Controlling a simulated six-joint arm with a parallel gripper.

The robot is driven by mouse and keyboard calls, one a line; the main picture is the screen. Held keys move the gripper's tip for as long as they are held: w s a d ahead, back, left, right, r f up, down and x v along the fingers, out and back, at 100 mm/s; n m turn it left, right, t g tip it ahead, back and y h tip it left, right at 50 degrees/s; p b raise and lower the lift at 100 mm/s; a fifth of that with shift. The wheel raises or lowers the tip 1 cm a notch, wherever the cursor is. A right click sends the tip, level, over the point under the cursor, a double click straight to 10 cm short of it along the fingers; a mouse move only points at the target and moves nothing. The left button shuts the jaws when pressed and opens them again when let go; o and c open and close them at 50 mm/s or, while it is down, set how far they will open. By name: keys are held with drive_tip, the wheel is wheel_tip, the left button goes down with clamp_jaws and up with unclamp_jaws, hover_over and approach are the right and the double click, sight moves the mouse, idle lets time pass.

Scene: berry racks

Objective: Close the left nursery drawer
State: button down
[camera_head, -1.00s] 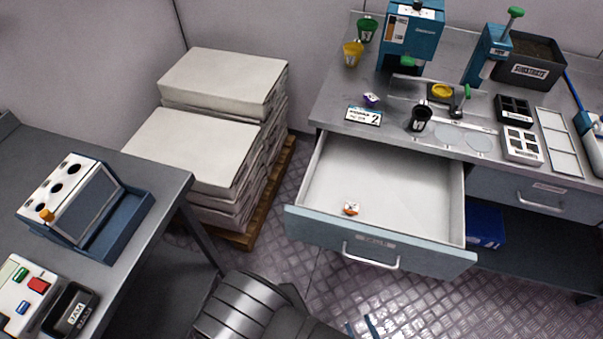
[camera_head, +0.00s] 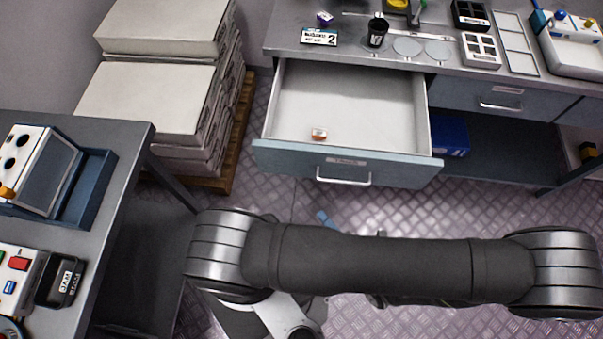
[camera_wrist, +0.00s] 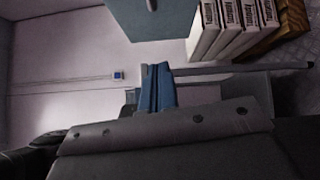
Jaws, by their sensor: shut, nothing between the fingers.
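The left nursery drawer (camera_head: 275,157) is pulled out from under the bench in the head view. Its blue-grey front carries a bar handle (camera_head: 343,180), and a small orange and white item (camera_head: 319,134) lies inside. In the wrist view the drawer front (camera_wrist: 155,22) fills the top middle, with part of its handle at the top edge. My gripper (camera_wrist: 158,86) shows blue fingers closed together, empty, apart from the drawer front. In the head view only a bit of blue finger (camera_head: 325,218) shows in front of the drawer; my arm hides the rest.
A dark cup (camera_head: 377,32) and a label plate (camera_head: 319,37) stand on the bench above the drawer. A grey table (camera_head: 110,185) stands at the lower left. Patterned floor lies before the drawer.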

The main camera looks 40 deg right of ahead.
sight(313, 93)
drive_tip(key=shift+m, duration=0.9)
drive_tip(key=shift+w+d+r, duration=0.1)
drive_tip(key=shift+w+d, duration=0.35)
drive_tip(key=shift+w, duration=1.8)
drive_tip(key=shift+w+d+r, duration=0.1)
drive_tip(key=shift+w+d, duration=0.3)
drive_tip(key=shift+w, duration=1.85)
drive_tip(key=shift+w+d+r, duration=0.1)
drive_tip(key=shift+w+d, duration=0.35)
drive_tip(key=shift+w, duration=1.8)
drive_tip(key=shift+w+d, duration=0.1)
drive_tip(key=w+d, duration=2.2)
drive_tip(key=shift+w+d, duration=0.2)
drive_tip(key=shift+d, duration=0.05)
drive_tip(key=shift+w+r, duration=0.1)
